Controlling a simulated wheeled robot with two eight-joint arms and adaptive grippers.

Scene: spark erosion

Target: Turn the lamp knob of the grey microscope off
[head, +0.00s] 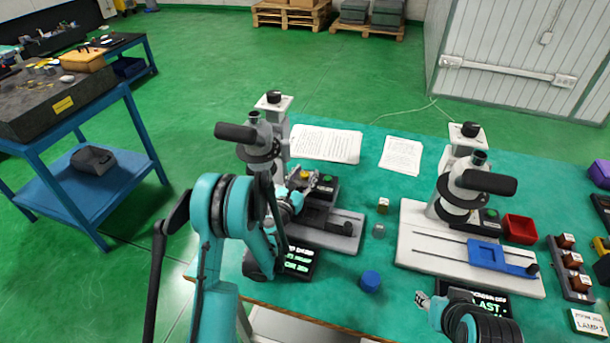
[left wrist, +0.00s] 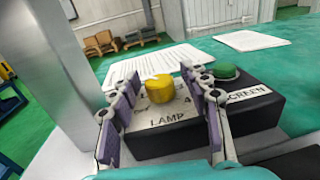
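The grey microscope (head: 283,150) stands on a grey base (head: 330,236) left of centre on the table in the head view. Its black control box (left wrist: 180,135) fills the middle of the left wrist view, with a yellow knob (left wrist: 160,88) marked LAMP and a green button (left wrist: 226,72) marked SCREEN. My left gripper (head: 299,190) is at this box; in the left wrist view (left wrist: 163,78) its fingers are open, one on each side of the yellow knob, with gaps showing. My right gripper (head: 423,300) is low at the right, apart from the box; its fingers are too small to judge.
A second, whiter microscope (head: 455,195) with a blue piece (head: 498,257) on its base stands to the right. A blue cap (head: 370,281) and small vials lie between them. Paper sheets (head: 325,144) lie behind. A red bin (head: 519,229) is at the right.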

